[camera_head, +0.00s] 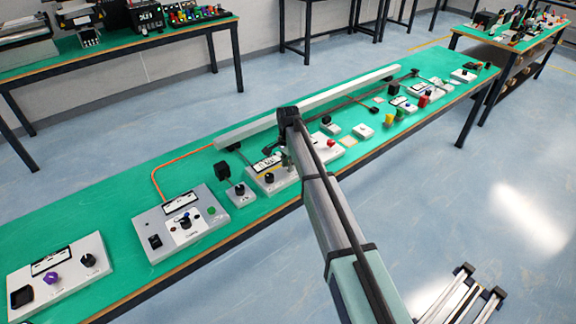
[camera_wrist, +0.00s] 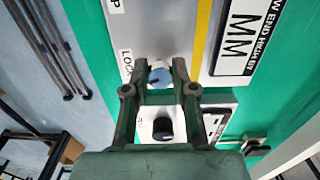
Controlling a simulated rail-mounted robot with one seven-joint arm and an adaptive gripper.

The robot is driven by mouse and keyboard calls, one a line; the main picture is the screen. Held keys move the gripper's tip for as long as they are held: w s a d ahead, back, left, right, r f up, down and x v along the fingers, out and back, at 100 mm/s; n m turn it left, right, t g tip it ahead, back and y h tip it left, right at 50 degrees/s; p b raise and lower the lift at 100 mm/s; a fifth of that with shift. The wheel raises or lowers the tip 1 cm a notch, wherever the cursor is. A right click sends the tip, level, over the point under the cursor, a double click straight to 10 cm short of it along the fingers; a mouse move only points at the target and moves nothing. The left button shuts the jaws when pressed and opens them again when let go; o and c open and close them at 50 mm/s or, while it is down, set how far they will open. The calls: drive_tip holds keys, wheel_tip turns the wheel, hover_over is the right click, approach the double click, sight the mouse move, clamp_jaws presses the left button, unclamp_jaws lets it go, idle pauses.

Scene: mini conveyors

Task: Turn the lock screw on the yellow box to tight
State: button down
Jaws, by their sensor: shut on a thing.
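In the wrist view the lock screw (camera_wrist: 159,78), a light blue round knob beside a "LOCK" label (camera_wrist: 126,66), sits on a pale box (camera_wrist: 160,22) with a yellow stripe (camera_wrist: 199,32). My gripper (camera_wrist: 160,68) is shut on this knob, one finger on each side. A black and white scale plate marked "MM" lies right of the stripe. In the head view the same box (camera_head: 263,186) stands mid-table, with my gripper (camera_head: 287,160) over its right part; the screw is hidden there by my arm.
A small white box with a black knob (camera_wrist: 162,129) is close below the fingers in the wrist view. A grey panel (camera_head: 155,217) stands to the left in the head view. A long pale rail (camera_head: 245,132) runs behind. Several small boxes stand to the right.

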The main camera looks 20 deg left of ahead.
drive_tip(key=shift+f+m, duration=0.1)
drive_tip(key=shift+m, duration=2.1)
drive_tip(key=c, duration=0.9)
unclamp_jaws()
drive_tip(key=shift+c, duration=0.2)
wheel_tip(320, 180, up, 12)
